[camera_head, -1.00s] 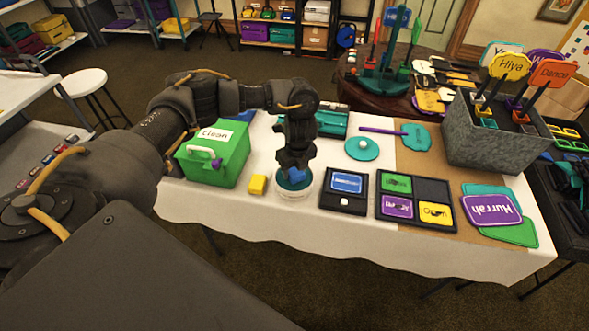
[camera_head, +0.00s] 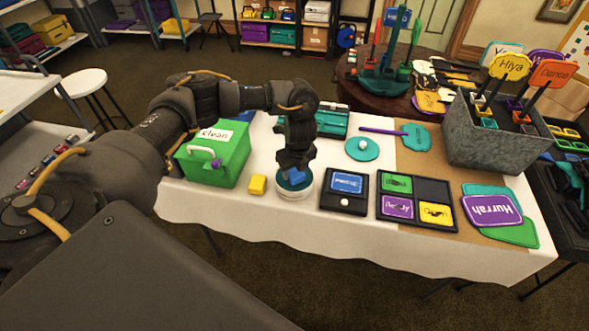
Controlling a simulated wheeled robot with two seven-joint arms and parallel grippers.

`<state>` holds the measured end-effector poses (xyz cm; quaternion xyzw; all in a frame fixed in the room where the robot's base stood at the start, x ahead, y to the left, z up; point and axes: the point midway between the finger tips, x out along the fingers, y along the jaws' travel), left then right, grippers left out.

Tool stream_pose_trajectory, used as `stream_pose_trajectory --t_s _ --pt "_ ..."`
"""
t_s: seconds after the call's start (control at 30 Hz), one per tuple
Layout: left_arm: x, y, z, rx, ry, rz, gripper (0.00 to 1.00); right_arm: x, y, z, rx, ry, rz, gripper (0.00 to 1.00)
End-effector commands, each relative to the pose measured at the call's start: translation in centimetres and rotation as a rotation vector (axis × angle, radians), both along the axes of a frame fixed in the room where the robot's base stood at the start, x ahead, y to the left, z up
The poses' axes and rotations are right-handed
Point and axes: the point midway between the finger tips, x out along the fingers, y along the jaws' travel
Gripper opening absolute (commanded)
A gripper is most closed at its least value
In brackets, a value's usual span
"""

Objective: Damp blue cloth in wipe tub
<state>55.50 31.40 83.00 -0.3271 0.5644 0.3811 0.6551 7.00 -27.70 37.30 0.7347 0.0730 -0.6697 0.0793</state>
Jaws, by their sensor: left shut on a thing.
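The wipe tub (camera_head: 294,192) is a small round white tub with a teal inside, near the front edge of the white-covered table. My left gripper (camera_head: 294,172) points down right over the tub's opening. It is shut on the blue cloth (camera_head: 297,176), of which a small blue patch shows between the fingers at the tub's mouth. The gripper hides most of the cloth, and I cannot tell whether the cloth touches the tub's bottom. My right gripper is not in view.
A black tray with a blue card (camera_head: 346,183) lies close on the right. A teal round lid with a white knob (camera_head: 362,149) lies behind.

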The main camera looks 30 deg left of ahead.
Motion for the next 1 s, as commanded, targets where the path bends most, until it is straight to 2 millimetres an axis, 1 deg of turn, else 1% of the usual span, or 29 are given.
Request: stream_pose_trajectory --t_s 0.53,1.0 --pt "0.00 -0.02 -0.71 0.000 0.000 0.000 0.26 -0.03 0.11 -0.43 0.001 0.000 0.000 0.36" --pt "0.00 -0.02 -0.67 0.000 0.000 0.000 0.26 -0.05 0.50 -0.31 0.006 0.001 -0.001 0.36"
